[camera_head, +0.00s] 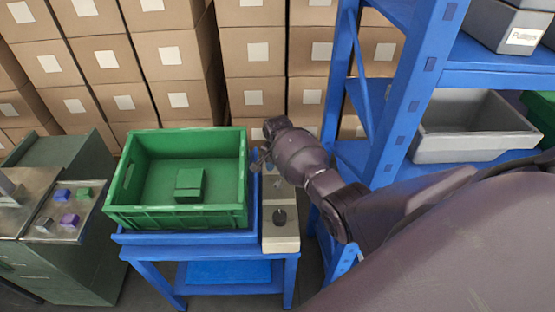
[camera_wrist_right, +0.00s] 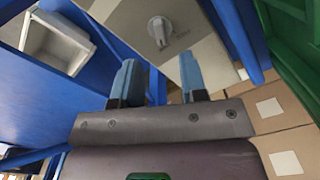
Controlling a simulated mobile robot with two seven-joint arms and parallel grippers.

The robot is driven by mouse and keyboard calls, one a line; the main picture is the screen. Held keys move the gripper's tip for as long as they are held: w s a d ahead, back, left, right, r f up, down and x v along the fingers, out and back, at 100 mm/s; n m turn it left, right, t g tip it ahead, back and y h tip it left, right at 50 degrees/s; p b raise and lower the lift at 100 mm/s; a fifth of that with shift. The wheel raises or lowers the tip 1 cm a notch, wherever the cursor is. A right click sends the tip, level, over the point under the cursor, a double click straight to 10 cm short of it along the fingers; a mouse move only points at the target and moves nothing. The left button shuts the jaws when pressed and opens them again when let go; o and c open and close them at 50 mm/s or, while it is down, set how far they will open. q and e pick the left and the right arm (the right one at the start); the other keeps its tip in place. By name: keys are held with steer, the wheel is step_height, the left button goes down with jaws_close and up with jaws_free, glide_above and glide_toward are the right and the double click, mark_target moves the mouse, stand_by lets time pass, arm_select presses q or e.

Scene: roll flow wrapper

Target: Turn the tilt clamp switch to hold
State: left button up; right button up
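A narrow beige control panel (camera_head: 281,238) stands on the blue stand, right of the green crate. A dark round knob (camera_head: 279,216) sits near its front end. My right gripper (camera_head: 261,163) is over the far end of the panel, and the arm hides part of it. In the right wrist view my right gripper (camera_wrist_right: 160,78) has its two blue-grey fingers apart with nothing between them. A light grey switch knob (camera_wrist_right: 160,30) on the panel face (camera_wrist_right: 125,15) lies beyond the fingertips, apart from them. Its label is too small to read. My left gripper is not in view.
The green crate (camera_head: 122,214) holds a green block (camera_head: 189,184) and sits on a blue stand (camera_head: 215,258) close beside the panel. A blue shelf rack (camera_head: 395,120) with a grey bin (camera_head: 470,150) is on the right. Cardboard boxes (camera_head: 170,60) fill the back.

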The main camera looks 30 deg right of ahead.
steer(key=shift+r, duration=1.95)
steer(key=w+r+n+t+h, duration=0.1)
steer(key=w+r+n+t, duration=0.55)
steer(key=w+r, duration=0.2)
steer(key=n+t+y+b, duration=0.1)
steer(key=n+t+b, duration=0.1)
steer(key=n+t, duration=0.6)
glide_above(278, 183)
steer(key=s+a, duration=1)
steer(key=s, duration=0.1)
step_height(278, 183, down, 4)
steer(key=f, duration=0.1)
steer(key=s+f+g, duration=0.1)
steer(key=s+f, duration=0.4)
steer(key=s, duration=0.4)
steer(key=s+f+m+g, duration=0.1)
steer(key=s+f, duration=0.3)
steer(key=s, duration=0.5)
steer(key=shift+f+g+b, duration=0.4)
steer(key=shift+g, duration=0.05)
